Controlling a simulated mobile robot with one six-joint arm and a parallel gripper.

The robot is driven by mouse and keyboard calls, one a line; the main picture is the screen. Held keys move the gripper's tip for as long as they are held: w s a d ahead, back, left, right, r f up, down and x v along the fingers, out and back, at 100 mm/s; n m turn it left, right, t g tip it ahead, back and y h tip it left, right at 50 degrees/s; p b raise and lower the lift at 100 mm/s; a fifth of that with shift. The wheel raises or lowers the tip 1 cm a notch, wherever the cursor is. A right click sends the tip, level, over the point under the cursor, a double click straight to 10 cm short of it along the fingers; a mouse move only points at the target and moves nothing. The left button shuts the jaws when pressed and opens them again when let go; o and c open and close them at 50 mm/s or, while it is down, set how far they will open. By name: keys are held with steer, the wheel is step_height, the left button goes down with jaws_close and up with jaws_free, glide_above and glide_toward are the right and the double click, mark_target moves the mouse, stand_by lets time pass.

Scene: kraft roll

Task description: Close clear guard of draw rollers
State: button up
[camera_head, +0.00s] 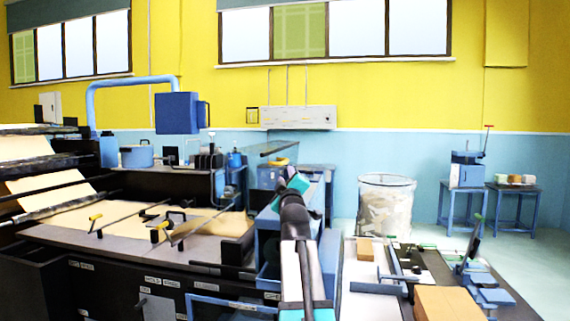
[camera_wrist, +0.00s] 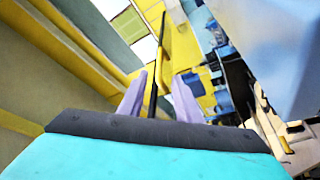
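A thin, dark, see-through panel (camera_head: 272,148), which looks like the clear guard, stands raised and tilted above the right end of the machine in the head view. Its hinge and the draw rollers cannot be made out. My arm reaches forward in front of the machine's right end, with its teal wrist just below and right of the panel. In the wrist view my gripper (camera_wrist: 158,98) has its two lilac fingers apart. A dark bar with a yellow strip shows between them; I cannot tell whether it is near or far. No hold is visible.
The long machine bed with brown paper (camera_head: 130,218) lies left, with yellow-tipped levers on it. A blue control box (camera_head: 177,113) hangs above it. A bench with a cardboard box (camera_head: 447,303) is at right. A clear bin (camera_head: 386,205) stands behind, with open floor beside it.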

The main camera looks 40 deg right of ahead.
mark_target(284, 162)
steer(key=shift+p+x, duration=1.25)
steer(key=shift+x, duration=5.1)
jaws_close()
